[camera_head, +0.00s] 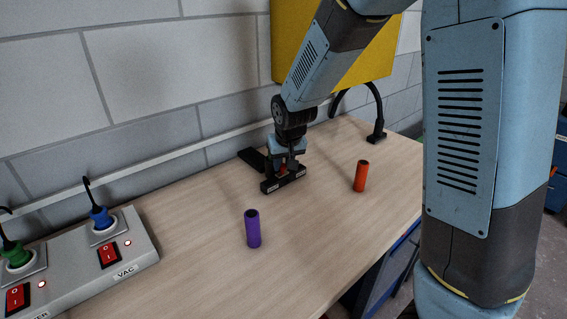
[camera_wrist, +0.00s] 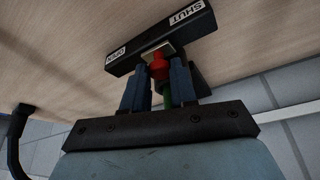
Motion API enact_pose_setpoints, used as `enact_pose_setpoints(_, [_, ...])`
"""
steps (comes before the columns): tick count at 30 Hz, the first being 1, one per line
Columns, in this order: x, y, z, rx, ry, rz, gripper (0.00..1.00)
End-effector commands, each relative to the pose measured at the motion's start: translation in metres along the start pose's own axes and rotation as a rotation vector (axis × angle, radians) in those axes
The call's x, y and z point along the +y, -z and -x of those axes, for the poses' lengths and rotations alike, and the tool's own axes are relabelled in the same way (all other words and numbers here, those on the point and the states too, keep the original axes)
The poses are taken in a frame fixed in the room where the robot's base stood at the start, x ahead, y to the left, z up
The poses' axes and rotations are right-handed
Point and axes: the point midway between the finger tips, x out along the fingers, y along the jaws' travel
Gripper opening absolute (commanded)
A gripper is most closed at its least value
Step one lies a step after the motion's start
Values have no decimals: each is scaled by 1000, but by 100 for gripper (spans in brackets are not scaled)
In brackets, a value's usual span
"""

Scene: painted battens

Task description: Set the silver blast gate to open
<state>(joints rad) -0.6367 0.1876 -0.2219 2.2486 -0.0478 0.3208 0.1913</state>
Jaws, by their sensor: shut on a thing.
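The blast gate is a black bar (camera_head: 284,181) on the bench, with a white label at each end. In the wrist view the bar (camera_wrist: 150,45) reads OPEN at its left end and SHUT at its right end. A small pale metal plate (camera_wrist: 153,50) with a red knob (camera_wrist: 158,66) sits near the middle, between the labels. My gripper (camera_head: 286,163) is over the bar, pointing down. In the wrist view my gripper (camera_wrist: 159,80) has its two blue fingers either side of the knob, shut on it. A green part shows below the knob; its nature is unclear.
A purple cylinder (camera_head: 252,229) and an orange cylinder (camera_head: 360,176) stand upright on the bench. A grey switch box (camera_head: 132,241) with plugs is at left. A black bent-neck stand (camera_head: 376,134) is at the back right. The wall runs close behind.

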Motion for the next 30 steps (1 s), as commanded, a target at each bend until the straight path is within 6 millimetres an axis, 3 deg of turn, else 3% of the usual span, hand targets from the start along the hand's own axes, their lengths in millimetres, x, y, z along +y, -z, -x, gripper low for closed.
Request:
enact_pose_setpoints(3, [0, -1, 0, 0, 0, 2, 0])
enact_pose_setpoints(4, [-1, -1, 0, -1, 0, 2, 28])
enact_pose_setpoints(12, [-2, -1, 0, -1, 1, 4, 52])
enact_pose_setpoints(22, [-2, 0, 5, 0, 2, 5, 52])
enact_pose_setpoints(30, [-2, 0, 39, 3, 3, 4, 52])
